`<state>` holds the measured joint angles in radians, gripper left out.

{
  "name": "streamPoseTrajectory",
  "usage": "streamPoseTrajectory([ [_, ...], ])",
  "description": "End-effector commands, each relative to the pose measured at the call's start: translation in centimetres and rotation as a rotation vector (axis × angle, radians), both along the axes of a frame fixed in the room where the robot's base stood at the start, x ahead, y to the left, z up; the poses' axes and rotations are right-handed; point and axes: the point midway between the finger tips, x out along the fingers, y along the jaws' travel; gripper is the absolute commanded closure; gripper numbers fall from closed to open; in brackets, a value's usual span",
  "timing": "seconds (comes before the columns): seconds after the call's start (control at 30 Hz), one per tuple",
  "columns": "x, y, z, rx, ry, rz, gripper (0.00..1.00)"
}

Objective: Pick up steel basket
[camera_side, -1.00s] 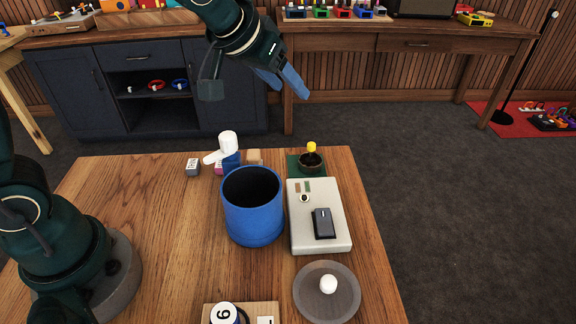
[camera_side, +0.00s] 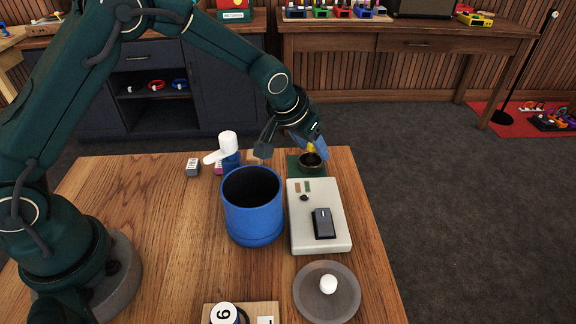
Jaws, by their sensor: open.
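A small dark round container (camera_side: 311,168), which may be the steel basket, sits on a green square (camera_side: 294,170) at the far right of the table. A yellow thing (camera_side: 310,147) shows at its top, partly covered by my gripper. My gripper (camera_side: 313,152) is open, with its blue fingers pointing down at the container's upper part. I cannot tell whether the fingers touch it or stand around its rim.
A large blue pot (camera_side: 253,222) stands in front and to the left. A pale box (camera_side: 336,242) with a black device lies just in front. A blue bottle with a white top (camera_side: 228,145) stands to the left. A grey disc (camera_side: 344,308) bears a white ball.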

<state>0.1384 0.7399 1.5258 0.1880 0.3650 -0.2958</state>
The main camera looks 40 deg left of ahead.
Motion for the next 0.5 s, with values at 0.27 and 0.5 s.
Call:
streamPoseTrajectory([
  [0.27, 0.15, 0.02, -0.24, 0.0, -0.001, 0.0, 0.43],
  [0.5, 0.14, 0.02, -0.22, 0.0, 0.0, 0.0, 1.0],
])
